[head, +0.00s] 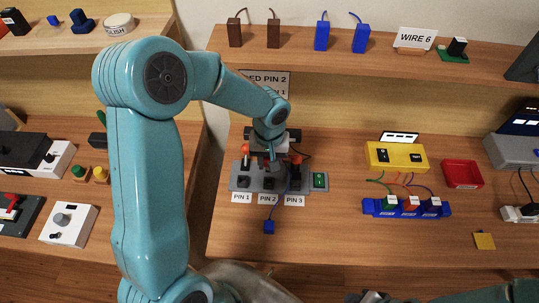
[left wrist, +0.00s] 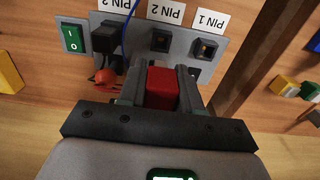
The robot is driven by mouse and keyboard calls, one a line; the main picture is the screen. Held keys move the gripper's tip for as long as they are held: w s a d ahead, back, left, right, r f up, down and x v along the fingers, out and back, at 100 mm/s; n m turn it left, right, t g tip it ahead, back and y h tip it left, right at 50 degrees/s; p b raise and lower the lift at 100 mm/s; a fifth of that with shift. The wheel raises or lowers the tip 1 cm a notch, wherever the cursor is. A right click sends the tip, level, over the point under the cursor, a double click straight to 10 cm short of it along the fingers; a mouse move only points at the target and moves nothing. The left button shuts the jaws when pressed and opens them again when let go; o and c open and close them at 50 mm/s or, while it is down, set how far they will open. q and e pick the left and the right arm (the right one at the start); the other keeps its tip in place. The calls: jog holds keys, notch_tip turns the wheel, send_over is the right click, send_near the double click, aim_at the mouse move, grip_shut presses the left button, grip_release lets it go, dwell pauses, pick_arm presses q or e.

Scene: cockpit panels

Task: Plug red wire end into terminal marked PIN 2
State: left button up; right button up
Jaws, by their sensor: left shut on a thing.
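My left gripper (left wrist: 160,90) is shut on the red wire end (left wrist: 162,88), a red block between its two fingers. In the left wrist view the block is close to the grey terminal panel (left wrist: 185,22), below the PIN 2 socket (left wrist: 160,40). I cannot tell whether it touches the panel. The PIN 1 socket (left wrist: 206,47) looks empty. A black plug (left wrist: 105,37) sits at PIN 3. In the head view my left gripper (head: 270,160) is over the panel (head: 235,180), and the red block is hidden.
A blue wire hangs over the panel to a blue end (head: 268,227) on the table. A green switch (head: 319,180) is at the panel's right end. A yellow box (head: 396,157), blue block (head: 407,208) and red tray (head: 462,173) stand to the right. Front table area is mostly clear.

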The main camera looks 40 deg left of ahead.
pick_arm(q)
jog(key=shift+s, duration=0.2)
jog(key=shift+w, duration=0.15)
jog(key=shift+f+b, duration=0.1)
jog(key=shift+b, duration=0.2)
jog(key=shift+s+f+b, duration=0.2)
jog(key=shift+f+b, duration=0.3)
jog(key=shift+b, duration=0.15)
notch_tip(320, 180, down, 3)
jog(key=b, duration=0.2)
jog(key=shift+w+b, duration=0.15)
jog(key=shift+b, duration=0.2)
jog(key=shift+f+b, duration=0.75)
jog(key=shift+b, duration=0.15)
jog(key=shift+f, duration=0.1)
